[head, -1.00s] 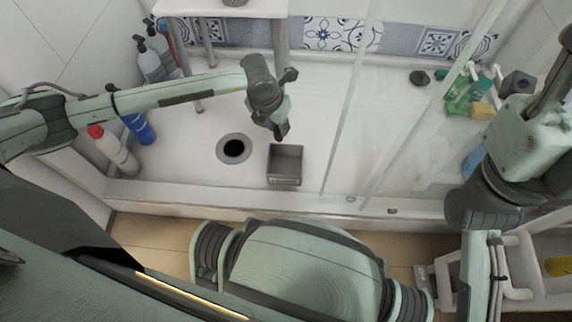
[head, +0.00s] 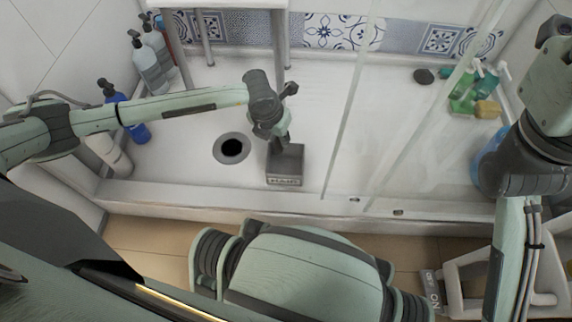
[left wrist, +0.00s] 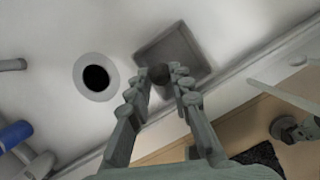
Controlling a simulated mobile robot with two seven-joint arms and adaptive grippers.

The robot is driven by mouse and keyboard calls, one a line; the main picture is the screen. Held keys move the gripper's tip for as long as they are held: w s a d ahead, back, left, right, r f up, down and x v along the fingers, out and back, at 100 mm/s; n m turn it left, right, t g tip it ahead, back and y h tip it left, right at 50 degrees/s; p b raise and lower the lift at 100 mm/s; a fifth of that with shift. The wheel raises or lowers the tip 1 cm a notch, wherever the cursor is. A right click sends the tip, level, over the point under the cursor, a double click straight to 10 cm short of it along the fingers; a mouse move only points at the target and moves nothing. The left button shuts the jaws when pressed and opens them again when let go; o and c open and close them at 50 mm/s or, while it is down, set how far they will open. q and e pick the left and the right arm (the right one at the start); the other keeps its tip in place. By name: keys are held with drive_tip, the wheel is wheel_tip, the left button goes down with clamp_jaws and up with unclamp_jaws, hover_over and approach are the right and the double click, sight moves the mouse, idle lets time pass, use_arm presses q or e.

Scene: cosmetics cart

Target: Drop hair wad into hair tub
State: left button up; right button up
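The hair tub is a small grey open box (head: 285,182) with a label on its front, standing on the white shower floor. In the left wrist view its open top (left wrist: 182,42) lies just beyond my fingertips. My left gripper (head: 279,146) points down over the tub's back-left part. In the left wrist view the fingers (left wrist: 160,78) stand on either side of a small dark brown hair wad (left wrist: 159,75) and appear to hold it. The wad is hidden in the head view. My right arm shows at the right, but its gripper is out of view.
A round dark drain (head: 232,148) lies left of the tub. Bottles (head: 148,62) stand along the left wall. Glass panels rise to the right of the tub, with a green bottle and sponge (head: 487,109) beyond. A raised sill (head: 230,201) runs in front.

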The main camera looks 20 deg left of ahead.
use_arm(q)
drive_tip(key=o, duration=0.5)
drive_tip(key=shift+r, duration=0.1)
drive_tip(key=v, duration=1.1)
drive_tip(key=shift+s+r, duration=0.2)
drive_tip(key=shift+r, duration=0.2)
